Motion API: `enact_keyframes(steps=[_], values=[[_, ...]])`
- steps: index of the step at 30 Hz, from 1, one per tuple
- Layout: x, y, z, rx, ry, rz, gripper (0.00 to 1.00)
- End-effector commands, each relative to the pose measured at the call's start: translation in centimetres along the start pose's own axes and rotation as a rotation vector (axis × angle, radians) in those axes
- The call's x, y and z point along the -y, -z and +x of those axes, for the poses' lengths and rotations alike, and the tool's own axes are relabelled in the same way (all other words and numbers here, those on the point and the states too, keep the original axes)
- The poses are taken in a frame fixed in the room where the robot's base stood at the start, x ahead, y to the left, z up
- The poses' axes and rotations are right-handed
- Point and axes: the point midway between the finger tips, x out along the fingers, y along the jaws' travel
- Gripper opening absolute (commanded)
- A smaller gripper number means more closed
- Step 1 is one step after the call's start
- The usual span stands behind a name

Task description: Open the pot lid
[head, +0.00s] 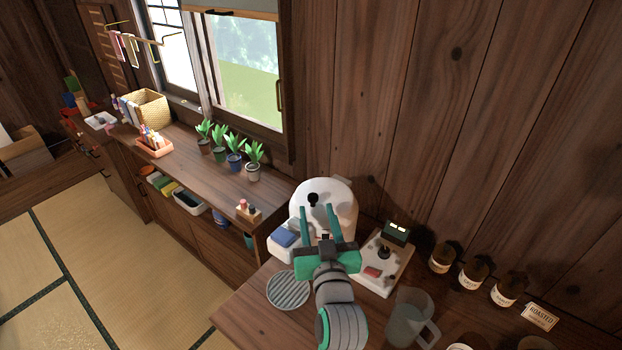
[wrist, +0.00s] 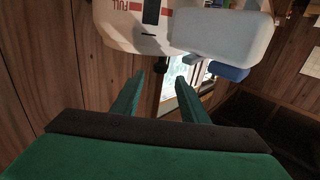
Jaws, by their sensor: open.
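The pot is a white rounded vessel (head: 341,199) at the back of the near counter, against the plank wall. A black knob (head: 313,199) shows on its upper part; the lid's edge is hard to make out. In the wrist view the pot's white body (wrist: 125,30) fills the top, upside down, with a dark window and the word FULL. My gripper (head: 318,209) is open and empty, its green fingers pointing toward the pot and partly covering it. In the wrist view nothing is between the fingers (wrist: 160,84); a small dark piece (wrist: 160,65) shows just beyond them.
A scale-like device (head: 384,262) stands right of my arm, and a glass pitcher (head: 406,318) nearer. A round slatted plate (head: 288,290) lies left of it. Labelled jars (head: 472,272) line the wall. Potted plants (head: 236,160) stand on the far cabinet. Tatami floor (head: 90,250) is open at left.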

Motion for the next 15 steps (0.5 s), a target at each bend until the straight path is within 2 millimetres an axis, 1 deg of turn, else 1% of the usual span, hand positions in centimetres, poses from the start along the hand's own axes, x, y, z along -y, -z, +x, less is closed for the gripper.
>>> enact_keyframes(steps=[5, 15], values=[[0.0, 0.1, 1.5, -0.001, 0.001, 0.0, 0.4], [0.1, 0.1, 7.3, -0.001, 0.001, -0.001, 0.4]])
